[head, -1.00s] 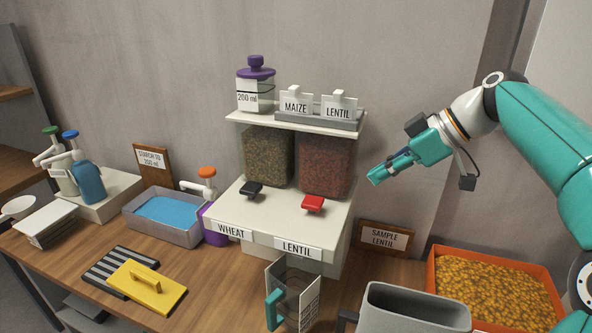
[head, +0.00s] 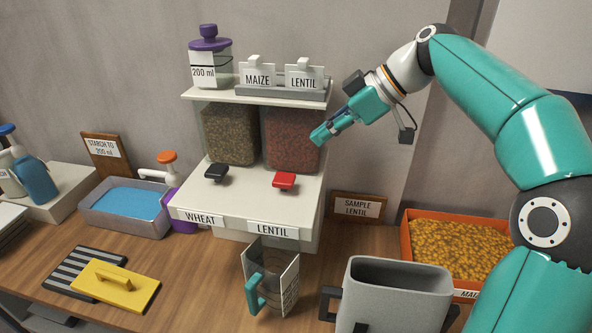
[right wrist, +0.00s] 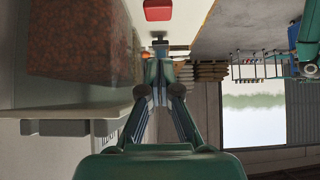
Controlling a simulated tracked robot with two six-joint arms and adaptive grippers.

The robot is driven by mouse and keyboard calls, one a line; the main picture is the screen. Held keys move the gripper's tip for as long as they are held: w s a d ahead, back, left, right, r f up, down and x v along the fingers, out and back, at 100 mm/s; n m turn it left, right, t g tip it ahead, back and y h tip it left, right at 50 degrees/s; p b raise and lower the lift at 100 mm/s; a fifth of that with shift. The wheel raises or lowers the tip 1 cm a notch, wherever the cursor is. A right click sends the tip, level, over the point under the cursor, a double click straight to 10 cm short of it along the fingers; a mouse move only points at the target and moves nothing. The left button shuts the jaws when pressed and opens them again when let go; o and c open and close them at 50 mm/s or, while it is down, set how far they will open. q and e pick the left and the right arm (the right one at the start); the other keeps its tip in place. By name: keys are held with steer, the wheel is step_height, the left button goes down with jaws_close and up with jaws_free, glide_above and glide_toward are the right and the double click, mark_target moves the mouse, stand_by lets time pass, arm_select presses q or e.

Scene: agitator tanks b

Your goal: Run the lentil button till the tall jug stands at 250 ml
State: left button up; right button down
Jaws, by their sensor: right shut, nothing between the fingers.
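The dispenser has a red lentil button (head: 285,181) on its front ledge, under a hopper of reddish lentils (head: 292,138). A LENTIL label (head: 272,231) is on the front edge below. The tall jug (head: 270,278), clear with a teal handle and scale marks, stands on the table below that label; I see no clear fill in it. My right gripper (head: 316,138) is shut and empty, in front of the lentil hopper, above and right of the red button. In the right wrist view, the red button (right wrist: 158,10) shows at the top, beyond the closed fingertips (right wrist: 160,52). My left gripper is not in view.
A black button (head: 215,172) sits left of the red one, above a WHEAT label (head: 200,217). A grey container (head: 395,300) stands right of the jug, with an orange tray of yellow grain (head: 405,240) behind. A yellow float (head: 115,288) lies left on the table.

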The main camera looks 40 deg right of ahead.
glide_above(294, 182)
steer(key=f, duration=0.5)
steer(key=shift+s+d, duration=0.1)
steer(key=shift+d, duration=0.2)
step_height(294, 182, down, 2)
steer(key=shift+s+d+f, duration=0.1)
steer(key=shift+d+f, duration=0.05)
steer(key=shift+f, duration=0.75)
step_height(294, 182, down, 2)
steer(key=b, duration=0.2)
steer(key=shift+f+b, duration=0.1)
steer(key=shift+b, duration=0.3)
steer(key=shift+s, duration=0.1)
steer(key=shift+f, duration=0.1)
